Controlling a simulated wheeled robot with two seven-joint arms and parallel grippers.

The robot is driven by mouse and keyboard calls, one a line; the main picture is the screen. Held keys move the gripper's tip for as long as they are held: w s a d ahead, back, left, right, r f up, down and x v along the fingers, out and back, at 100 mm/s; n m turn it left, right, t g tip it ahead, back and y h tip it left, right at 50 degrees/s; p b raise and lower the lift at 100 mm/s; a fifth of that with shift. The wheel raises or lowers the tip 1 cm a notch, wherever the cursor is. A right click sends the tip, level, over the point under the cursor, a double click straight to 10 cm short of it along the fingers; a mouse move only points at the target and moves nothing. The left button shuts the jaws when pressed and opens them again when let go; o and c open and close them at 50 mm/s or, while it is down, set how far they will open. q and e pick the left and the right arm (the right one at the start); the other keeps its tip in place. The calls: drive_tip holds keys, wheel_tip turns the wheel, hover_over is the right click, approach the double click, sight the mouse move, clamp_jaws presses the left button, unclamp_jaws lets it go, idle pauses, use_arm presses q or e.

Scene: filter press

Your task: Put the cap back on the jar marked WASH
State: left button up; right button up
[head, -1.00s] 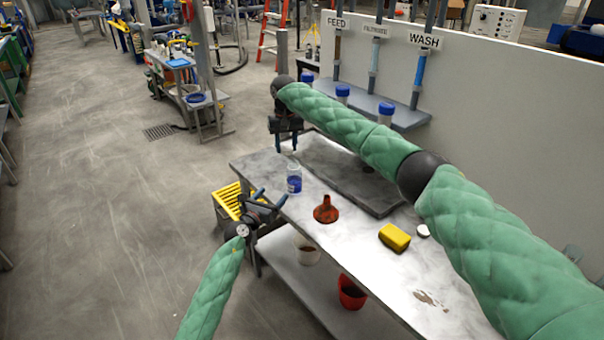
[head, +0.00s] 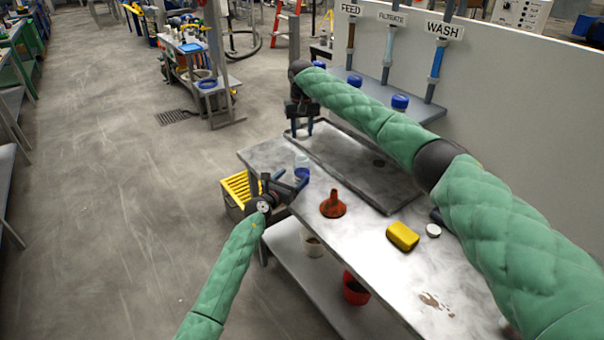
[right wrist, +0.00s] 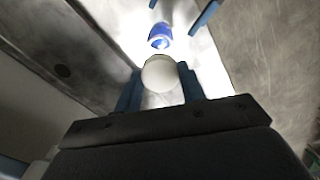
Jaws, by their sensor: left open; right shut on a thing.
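A clear jar with blue liquid (head: 302,172) stands upright near the far left edge of the steel table; no marking on it is readable. It also shows in the right wrist view (right wrist: 160,38), its mouth uncovered. My right gripper (head: 302,133) is above and slightly beyond the jar, shut on a white round cap (right wrist: 160,74). The cap is apart from the jar. My left gripper (head: 293,180) is low beside the jar, its blue fingers open and their tips close to it. I cannot tell whether they touch it.
A dark tray (head: 365,172) lies behind. Blue-capped jars (head: 400,102) stand on the shelf under the FEED, FILTRATE and WASH signs.

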sight(304, 166)
use_arm(q)
drive_tip(key=x, duration=0.8)
drive_tip(key=shift+w+d, duration=0.15)
drive_tip(key=shift+w, duration=0.15)
use_arm(e)
drive_tip(key=shift+f, duration=0.1)
use_arm(q)
drive_tip(key=c, duration=1.5)
use_arm(e)
drive_tip(key=shift+f, duration=2.4)
drive_tip(key=shift+f, duration=0.15)
drive_tip(key=shift+f, duration=0.75)
drive_tip(key=shift+f, duration=0.6)
